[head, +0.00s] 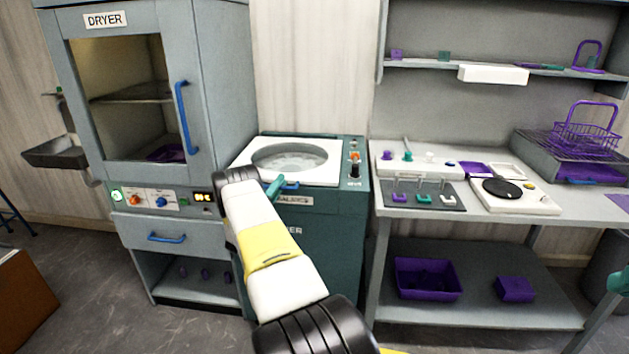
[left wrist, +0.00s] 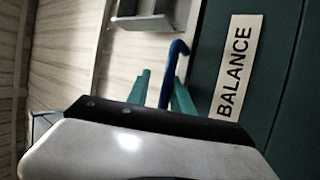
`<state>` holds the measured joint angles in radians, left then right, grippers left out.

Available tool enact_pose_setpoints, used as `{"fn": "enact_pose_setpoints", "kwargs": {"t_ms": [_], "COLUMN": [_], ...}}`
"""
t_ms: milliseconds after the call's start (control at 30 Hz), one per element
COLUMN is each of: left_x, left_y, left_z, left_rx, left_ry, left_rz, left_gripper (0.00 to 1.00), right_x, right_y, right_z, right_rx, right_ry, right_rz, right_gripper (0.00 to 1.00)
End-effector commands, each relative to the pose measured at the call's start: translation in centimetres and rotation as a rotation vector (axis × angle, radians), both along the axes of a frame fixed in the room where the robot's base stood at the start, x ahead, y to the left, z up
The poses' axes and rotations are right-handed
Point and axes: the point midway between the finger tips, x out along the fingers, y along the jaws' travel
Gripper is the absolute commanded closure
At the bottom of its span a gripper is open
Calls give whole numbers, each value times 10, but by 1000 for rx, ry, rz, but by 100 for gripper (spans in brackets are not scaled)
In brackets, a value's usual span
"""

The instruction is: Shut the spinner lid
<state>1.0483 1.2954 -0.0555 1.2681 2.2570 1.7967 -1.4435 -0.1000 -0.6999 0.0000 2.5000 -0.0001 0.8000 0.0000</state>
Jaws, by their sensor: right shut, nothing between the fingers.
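The spinner (head: 320,245) is a dark teal cabinet beside the dryer. Its white lid (head: 246,160) with a large round window lies roughly flat on top; I cannot tell whether a small gap is left under it. A blue handle (head: 290,186) is at the lid's front edge. My left gripper (head: 274,187) is at this front edge. In the left wrist view its teal fingers (left wrist: 160,92) are apart, with the blue handle (left wrist: 172,70) showing between them. My right gripper (head: 619,281) shows only partly at the right edge, shut and empty, far from the spinner.
The dryer (head: 222,75) with a blue door handle stands close on the left. A workbench (head: 415,222) with small purple and teal parts stands close on the right. Spinner controls (head: 355,160) are at the right of its top. A BALANCE label (left wrist: 238,65) is on its front.

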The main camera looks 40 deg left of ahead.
Motion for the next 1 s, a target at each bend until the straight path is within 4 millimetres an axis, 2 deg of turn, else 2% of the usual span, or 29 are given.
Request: {"fn": "enact_pose_setpoints", "kwargs": {"t_ms": [567,667,1000], "left_x": [1,-7,-57], "left_y": [3,3,-1], "left_z": [2,-2,-31], "left_rx": [2,2,-1], "left_ry": [-1,0,1], "left_rz": [9,11,7], "left_gripper": [66,66,66], "right_x": [0,0,0], "right_y": [0,0,0], "right_z": [0,0,0], "right_rx": [0,0,0], "right_ry": [0,0,0], "right_rz": [0,0,0], "right_gripper": [100,100,100]}}
